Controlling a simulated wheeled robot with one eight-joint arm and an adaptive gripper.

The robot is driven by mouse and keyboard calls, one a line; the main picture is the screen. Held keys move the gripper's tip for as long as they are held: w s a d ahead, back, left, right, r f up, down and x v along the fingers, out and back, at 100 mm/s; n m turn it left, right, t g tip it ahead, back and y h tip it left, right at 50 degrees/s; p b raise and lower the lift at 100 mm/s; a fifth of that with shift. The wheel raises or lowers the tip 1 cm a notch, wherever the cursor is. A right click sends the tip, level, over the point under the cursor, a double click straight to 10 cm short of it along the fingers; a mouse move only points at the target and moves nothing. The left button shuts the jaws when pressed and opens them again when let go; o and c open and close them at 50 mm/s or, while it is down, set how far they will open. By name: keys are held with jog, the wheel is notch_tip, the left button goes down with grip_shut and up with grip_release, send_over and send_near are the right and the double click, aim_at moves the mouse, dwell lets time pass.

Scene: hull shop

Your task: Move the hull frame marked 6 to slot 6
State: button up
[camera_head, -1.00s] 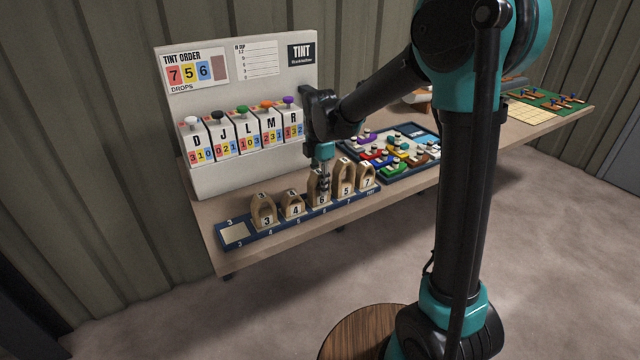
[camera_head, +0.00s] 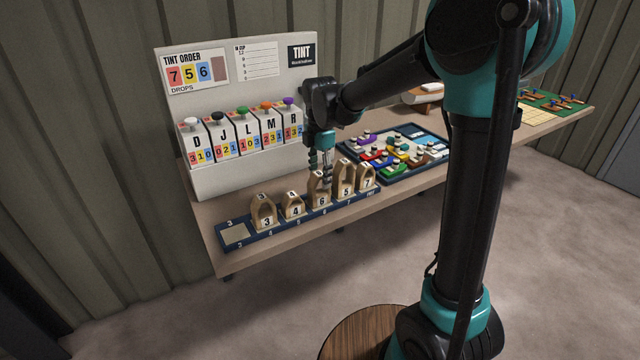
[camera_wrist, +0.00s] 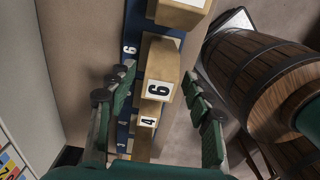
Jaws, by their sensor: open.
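The hull frame marked 6 (camera_head: 320,189) is a tan wooden arch with a white number plate. It stands upright in the blue rack (camera_head: 262,240), between frame 4 (camera_head: 292,206) and frame 5 (camera_head: 344,183), at the place labelled 6. The wrist view shows frame 6 (camera_wrist: 160,75) with a 6 on the rack edge beside it. My gripper (camera_head: 325,180) is over the frame; in the wrist view its open fingers (camera_wrist: 158,103) are on either side of it, with gaps. Frame 3 (camera_head: 263,214) and frame 7 (camera_head: 366,177) stand farther along the rack.
The left-end pad (camera_head: 235,233) of the rack is empty. The tint dispenser (camera_head: 245,130) stands close behind the rack. A tray of coloured pieces (camera_head: 395,153) lies to the right. The bench front edge (camera_head: 300,235) runs close before the rack.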

notch_tip(320, 180, up, 9)
jog(key=shift+f, duration=0.2)
jog(key=s+d+f+m+t, duration=0.2)
jog(key=s+d+f+m, duration=0.7)
jog(key=d+m, duration=0.3)
jog(key=s+d+f+m+t, duration=0.2)
jog(key=s+d+f+m, duration=0.7)
jog(key=s+d+m, duration=0.1)
jog(key=d+m, duration=0.1)
jog(key=m, duration=0.1)
jog(key=shift+s+d+f+m, duration=0.15)
jog(key=shift+d+f+m, duration=0.15)
jog(key=shift+d+m, duration=0.1)
jog(key=shift+a, duration=0.1)
jog(key=shift+c, duration=0.3)
